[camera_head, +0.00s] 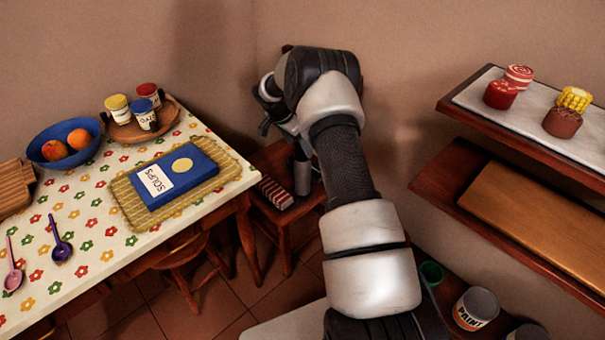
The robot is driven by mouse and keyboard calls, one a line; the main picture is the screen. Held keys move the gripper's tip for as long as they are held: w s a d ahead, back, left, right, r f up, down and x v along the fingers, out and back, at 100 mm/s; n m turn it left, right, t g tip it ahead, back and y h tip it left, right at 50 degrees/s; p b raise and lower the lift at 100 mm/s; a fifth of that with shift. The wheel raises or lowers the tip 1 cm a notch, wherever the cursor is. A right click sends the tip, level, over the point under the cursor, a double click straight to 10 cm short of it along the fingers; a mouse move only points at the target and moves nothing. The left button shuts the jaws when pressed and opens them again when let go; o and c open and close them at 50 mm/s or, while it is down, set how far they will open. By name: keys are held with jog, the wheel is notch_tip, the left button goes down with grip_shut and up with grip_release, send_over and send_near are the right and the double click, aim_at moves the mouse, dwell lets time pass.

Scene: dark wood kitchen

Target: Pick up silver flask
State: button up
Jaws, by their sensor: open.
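A silver flask (302,177) stands upright on a small wooden side table (272,160) in the corner, in the head view. The top of the flask is partly hidden by my arm. My gripper (272,120) is open and appears empty, up and to the left of the flask in the picture. My wrist hides part of the gripper, and I cannot tell its exact height above the side table.
A striped box (275,194) lies left of the flask. The flowered table (90,225) at left holds a blue soups book (175,178), bowl and jars. Shelves (520,125) with food stand at right. A paint can (475,308) is at lower right.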

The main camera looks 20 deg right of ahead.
aim_at(303, 170)
jog(key=b+x, duration=0.1)
jog(key=x, duration=0.7)
jog(key=shift+d+b, duration=0.25)
jog(key=shift+b, duration=0.1)
jog(key=shift+r, duration=0.1)
grip_shut()
